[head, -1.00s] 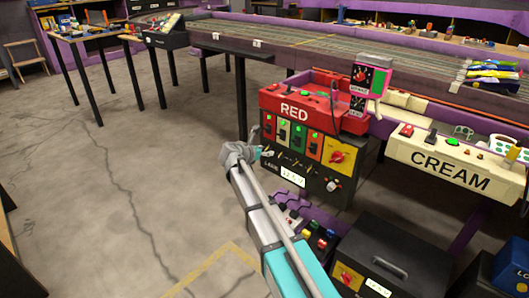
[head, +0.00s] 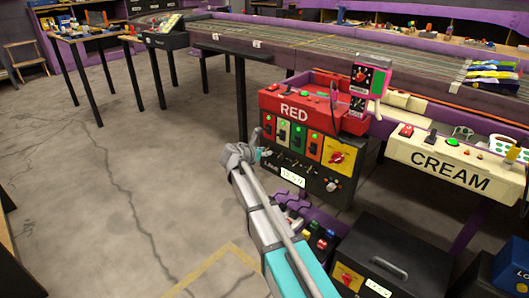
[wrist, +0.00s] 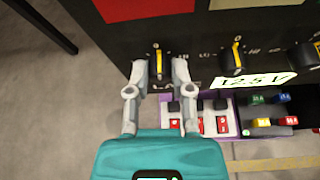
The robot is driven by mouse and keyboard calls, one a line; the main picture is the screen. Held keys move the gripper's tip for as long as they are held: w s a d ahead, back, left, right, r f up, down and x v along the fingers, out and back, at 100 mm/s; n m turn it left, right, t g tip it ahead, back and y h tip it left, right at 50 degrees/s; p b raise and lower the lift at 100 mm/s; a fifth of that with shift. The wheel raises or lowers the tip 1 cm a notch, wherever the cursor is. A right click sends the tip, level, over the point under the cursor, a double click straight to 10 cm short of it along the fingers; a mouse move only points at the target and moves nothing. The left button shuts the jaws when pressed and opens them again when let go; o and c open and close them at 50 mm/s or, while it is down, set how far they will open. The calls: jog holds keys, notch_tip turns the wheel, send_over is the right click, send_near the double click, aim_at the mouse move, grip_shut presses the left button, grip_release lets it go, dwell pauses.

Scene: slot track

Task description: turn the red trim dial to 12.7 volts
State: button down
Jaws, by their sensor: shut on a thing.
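The red station (head: 270,103), lettered RED, has a black front panel below with a row of small dials. My gripper (wrist: 159,70) is at the leftmost dial (wrist: 158,60), a black knob with a yellow pointer. Its fingers are shut on the knob's two sides, and the pointer stands about upright in the wrist view. In the head view my gripper (head: 262,147) is at the panel's left edge, and the arm hides part of the dial. A white voltage readout (wrist: 250,82) seems to show 12.5 V, but its digits are slanted and hard to read.
More dials (wrist: 234,56) sit to the right, close to my right finger. Small coloured switch blocks (wrist: 200,120) lie below the panel. The cream station (head: 450,160) and a dark box (head: 400,245) stand to the right. The floor at left is clear.

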jog(key=shift+s+d+f+m+t+y+b, duration=0.15)
jog(key=shift+m+t+y+b, duration=0.5)
jog(key=shift+m, duration=0.65)
jog(key=shift+s+d+m+t+y+b, duration=0.1)
jog(key=shift+m+t+y+b, duration=0.3)
jog(key=shift+m+t, duration=0.7)
jog(key=shift+w+m+g, duration=0.1)
jog(key=shift+m+g, duration=0.15)
jog(key=shift+m, duration=0.05)
jog(key=c, duration=0.5)
grip_release()
jog(key=shift+a, duration=0.1)
